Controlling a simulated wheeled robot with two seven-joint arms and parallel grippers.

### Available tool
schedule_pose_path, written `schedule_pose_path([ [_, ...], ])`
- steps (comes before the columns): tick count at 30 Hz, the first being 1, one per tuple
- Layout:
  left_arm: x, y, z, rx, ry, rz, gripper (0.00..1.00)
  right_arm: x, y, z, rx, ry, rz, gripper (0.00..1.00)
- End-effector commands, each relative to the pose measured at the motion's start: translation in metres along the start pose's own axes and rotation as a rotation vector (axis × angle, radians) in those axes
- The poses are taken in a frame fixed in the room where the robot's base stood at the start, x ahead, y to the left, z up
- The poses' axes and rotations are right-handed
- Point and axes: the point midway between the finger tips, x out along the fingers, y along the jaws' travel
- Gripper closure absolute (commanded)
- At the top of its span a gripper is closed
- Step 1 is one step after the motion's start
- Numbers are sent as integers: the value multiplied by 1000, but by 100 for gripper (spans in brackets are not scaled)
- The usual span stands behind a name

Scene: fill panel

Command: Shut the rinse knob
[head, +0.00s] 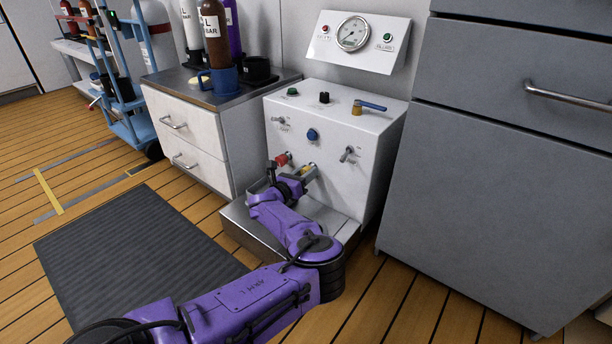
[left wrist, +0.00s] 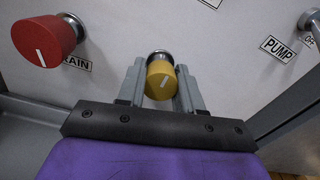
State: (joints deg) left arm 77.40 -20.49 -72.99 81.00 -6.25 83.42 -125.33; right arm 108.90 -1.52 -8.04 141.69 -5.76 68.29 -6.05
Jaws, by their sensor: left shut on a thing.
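A yellow knob (left wrist: 160,78) with a short white mark, slightly tilted, sits on a metal stem on the front of the white panel (head: 330,196). In the head view the yellow knob (head: 304,169) is partly covered by my gripper. My left gripper (left wrist: 160,84) is shut on it, one grey finger on each side. It also shows in the head view (head: 305,174), low on the panel front. No label for the yellow knob is visible, so I cannot read whether it is the rinse knob.
A red knob (left wrist: 44,41) beside a partly hidden "RAIN" label is to the left, close to the fingers. A "PUMP" label (left wrist: 278,48) and metal switch are at right. A blue button (head: 312,135) is above. A grey cabinet (head: 490,190) stands right.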

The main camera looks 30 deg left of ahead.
Motion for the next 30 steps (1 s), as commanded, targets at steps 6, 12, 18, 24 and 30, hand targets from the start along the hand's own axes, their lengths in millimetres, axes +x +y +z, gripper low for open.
schedule_pose_path([
  [6, -1, -1, -6, 18, 10, -2, 95, 1, -2, -1, 15, 8, -1, 57],
  [12, -1, -1, -6, 19, 10, -2, 95, 1, -2, -1, 16, 8, -1, 57],
  [18, -1, -1, -6, 19, 10, -2, 40, 1, -2, -1, 15, 8, -1, 57],
  [24, 0, 0, -3, 20, 5, -1, 40, 1, -2, -1, 15, 8, -1, 57],
  [30, -12, 0, 1, 20, 6, 2, 40, -6, 6, 0, -39, -20, 4, 57],
])
